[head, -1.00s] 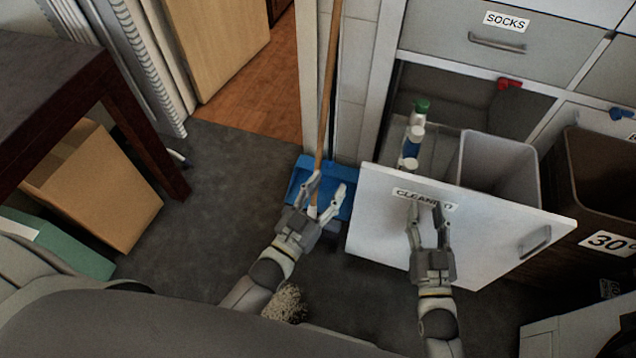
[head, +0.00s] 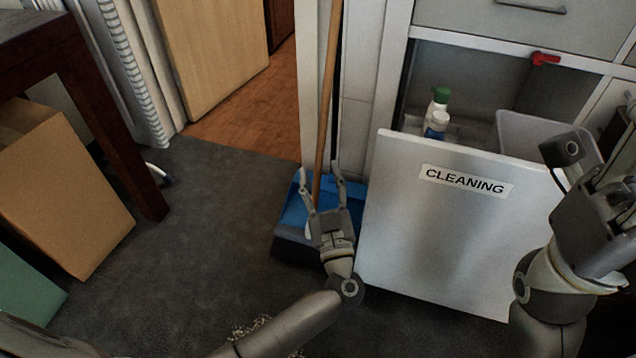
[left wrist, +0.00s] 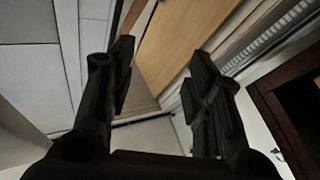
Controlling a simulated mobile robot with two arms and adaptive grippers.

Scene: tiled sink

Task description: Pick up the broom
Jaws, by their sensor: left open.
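The broom's long wooden handle (head: 327,95) stands nearly upright against the wall edge in the head view. A blue dustpan (head: 293,212) with a dark lower edge is on the floor at its foot; the broom's head is not clearly visible. My left gripper (head: 321,172) is open, its two fingers on either side of the lower handle in the picture. I cannot tell whether they touch it. The left wrist view shows the open fingers (left wrist: 160,85) spread apart. My right gripper (head: 592,150) is at the right edge, open, in front of the drawer.
A cardboard box (head: 65,190) is under the dark table (head: 115,120). Grey floor is clear left of the dustpan.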

